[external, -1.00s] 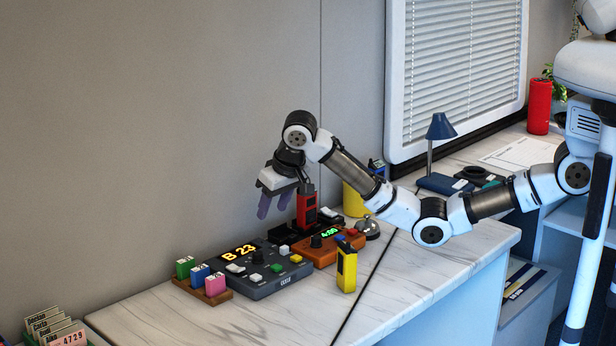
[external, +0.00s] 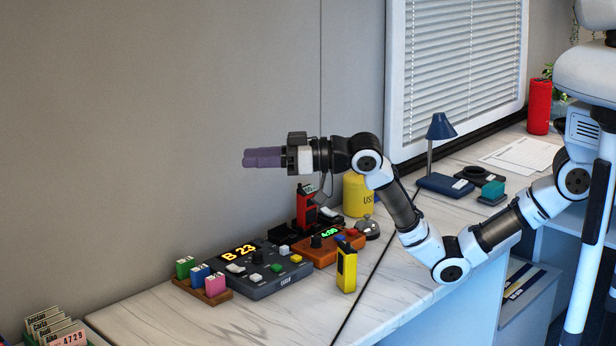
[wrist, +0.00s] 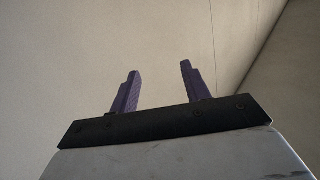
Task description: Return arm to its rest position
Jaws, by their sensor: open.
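My gripper (external: 262,158) is held level in the air above the counter, its purple fingers pointing left in the external view. In the wrist view the two fingers of my gripper (wrist: 158,85) stand apart with nothing between them, only plain wall behind. My arm reaches from the right, bent with its elbow low by the counter's front edge. The red handheld device (external: 306,208) stands upright in its dark holder, below and apart from my gripper.
Below are a grey console reading B 23 (external: 262,272), an orange timer box (external: 325,250), a yellow device (external: 346,268), a bell (external: 368,228) and a yellow container (external: 357,196). A blue lamp (external: 439,128) stands farther right. The space beside the wall (external: 150,120) is clear.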

